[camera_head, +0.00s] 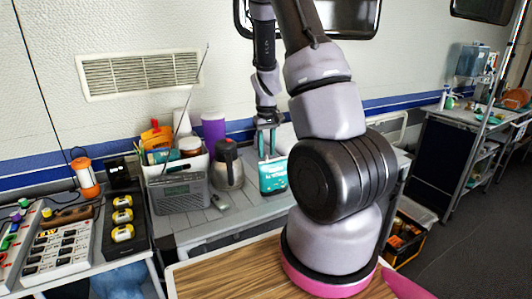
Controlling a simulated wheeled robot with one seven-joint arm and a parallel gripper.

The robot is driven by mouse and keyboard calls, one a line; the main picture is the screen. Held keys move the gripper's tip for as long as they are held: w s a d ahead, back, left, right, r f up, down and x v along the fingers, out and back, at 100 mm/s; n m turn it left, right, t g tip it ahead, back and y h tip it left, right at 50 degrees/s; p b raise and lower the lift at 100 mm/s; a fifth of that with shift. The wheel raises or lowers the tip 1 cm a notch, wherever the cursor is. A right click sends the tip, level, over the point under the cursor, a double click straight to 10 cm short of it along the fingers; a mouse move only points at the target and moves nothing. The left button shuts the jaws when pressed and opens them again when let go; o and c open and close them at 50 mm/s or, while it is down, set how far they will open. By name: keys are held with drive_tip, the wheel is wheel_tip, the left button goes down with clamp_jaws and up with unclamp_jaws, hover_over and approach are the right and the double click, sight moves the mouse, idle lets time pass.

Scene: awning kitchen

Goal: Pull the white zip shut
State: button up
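A teal pouch (273,178) with white lettering stands upright on the grey table, right of the steel jug. My gripper (267,152) points straight down just above the pouch's top edge. Its two fingers show apart, with a gap between them and nothing clearly held. The fingertips overlap the pouch's top in the picture; I cannot tell whether they touch it. The white zip is too small to make out at this size.
A steel jug (228,168) stands close left of the pouch. A grey radio (181,193) with a raised antenna and a white caddy of items are further left. A grey table (225,226) has bare room in front. A shelf cart (440,155) stands at the right.

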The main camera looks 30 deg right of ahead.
drive_tip(key=shift+f, duration=0.5)
clamp_jaws()
idle(1.2)
